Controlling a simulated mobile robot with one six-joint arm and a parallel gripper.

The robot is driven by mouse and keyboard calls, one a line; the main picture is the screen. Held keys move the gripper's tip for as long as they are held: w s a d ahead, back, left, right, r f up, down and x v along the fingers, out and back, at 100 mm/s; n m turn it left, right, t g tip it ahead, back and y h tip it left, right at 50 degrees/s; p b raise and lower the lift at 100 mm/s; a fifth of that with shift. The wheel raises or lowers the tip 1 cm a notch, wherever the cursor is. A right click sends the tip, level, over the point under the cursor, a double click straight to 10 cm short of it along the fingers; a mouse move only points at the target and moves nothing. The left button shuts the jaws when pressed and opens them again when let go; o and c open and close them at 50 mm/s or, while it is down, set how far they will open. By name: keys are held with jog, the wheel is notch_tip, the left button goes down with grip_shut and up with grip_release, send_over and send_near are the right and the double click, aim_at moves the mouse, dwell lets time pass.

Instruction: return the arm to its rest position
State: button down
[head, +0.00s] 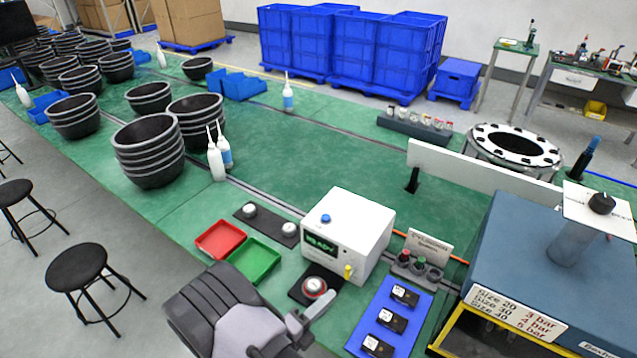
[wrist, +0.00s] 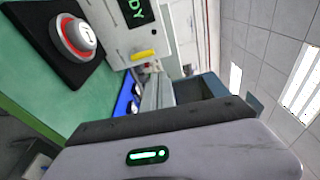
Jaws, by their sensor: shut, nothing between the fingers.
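My gripper (head: 318,308) is at the bottom middle of the head view, beside my dark grey arm link. It is low in front of the white tester box (head: 345,235) and close to the red-ringed button (head: 314,287). It is shut and holds nothing. The fingertips are small and partly hidden by my arm. In the wrist view, a grey housing with a green light fills the lower part. The button (wrist: 76,36) and the tester's front with a yellow knob (wrist: 143,56) appear turned on their side there.
A red tray (head: 220,239) and a green tray (head: 254,262) lie left of the tester. A blue mat (head: 413,313) with several black modules lies to the right, then a large blue-grey machine (head: 540,265). Stacked black bowls (head: 150,150) and white bottles stand farther left.

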jog(key=s+d+r+m+g+b, duration=0.35)
jog(key=d+r+m+g, duration=0.7)
jog(key=m, duration=0.65)
jog(key=s+d+r+m+g+y+b, duration=0.2)
jog(key=s+r+m+g+y+b, duration=0.15)
jog(key=s+m+y, duration=1.1)
jog(key=a+r+m+t+b, duration=0.2)
jog(key=a+r+m+t, duration=0.3)
jog(key=m, duration=1.2)
jog(key=shift+r+t, duration=0.4)
jog(key=shift+t, duration=0.7)
jog(key=shift+a, duration=0.1)
